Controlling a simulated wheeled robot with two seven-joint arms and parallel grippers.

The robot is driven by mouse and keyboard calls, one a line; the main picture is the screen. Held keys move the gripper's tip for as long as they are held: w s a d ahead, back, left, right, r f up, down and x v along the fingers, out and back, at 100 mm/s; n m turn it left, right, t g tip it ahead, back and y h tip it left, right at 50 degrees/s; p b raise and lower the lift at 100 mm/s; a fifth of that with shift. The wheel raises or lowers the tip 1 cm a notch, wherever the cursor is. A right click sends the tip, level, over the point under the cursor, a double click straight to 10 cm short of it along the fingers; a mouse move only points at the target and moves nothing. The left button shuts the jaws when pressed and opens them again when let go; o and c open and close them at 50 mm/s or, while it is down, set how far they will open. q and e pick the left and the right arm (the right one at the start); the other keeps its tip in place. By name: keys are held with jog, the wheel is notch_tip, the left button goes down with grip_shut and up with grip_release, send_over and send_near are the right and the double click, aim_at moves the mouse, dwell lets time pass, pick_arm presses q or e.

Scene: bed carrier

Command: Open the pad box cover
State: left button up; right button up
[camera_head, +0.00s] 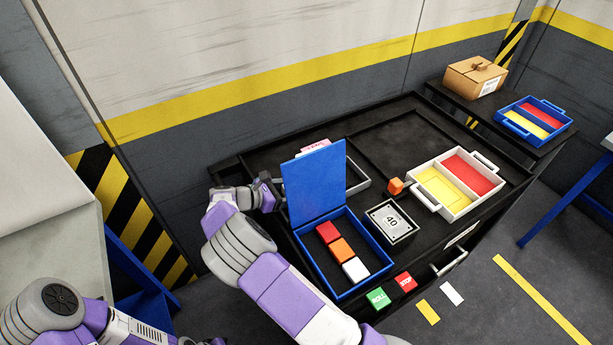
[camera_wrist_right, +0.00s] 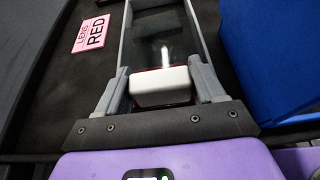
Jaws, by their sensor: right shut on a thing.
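The blue pad box (camera_head: 351,293) stands on the black bench with a red, an orange and a white pad inside. Its blue cover (camera_head: 315,183) stands upright at the back edge, so the box is open. My right gripper (camera_head: 274,192) is just left of the cover, its tips partly hidden. In the right wrist view, its two fingers (camera_wrist_right: 160,88) are on either side of a white block-like piece (camera_wrist_right: 160,87), shut on it. The blue cover (camera_wrist_right: 262,55) shows at the right there, apart from the fingers. My left arm shows at lower left; its gripper is out of view.
A grey tray (camera_head: 357,178) lies behind the cover, beside a pink lens card (camera_wrist_right: 91,33). A metal "40" block (camera_head: 390,221), an orange cube (camera_head: 396,186) and a white tray (camera_head: 449,209) stand to the right.

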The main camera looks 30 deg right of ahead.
jog(key=a, duration=0.2)
jog(key=shift+s+a, duration=0.1)
jog(key=shift+a, duration=0.2)
jog(key=o, duration=1.4)
jog(key=shift+p+v, duration=0.9)
jog(key=shift+v, duration=2.85)
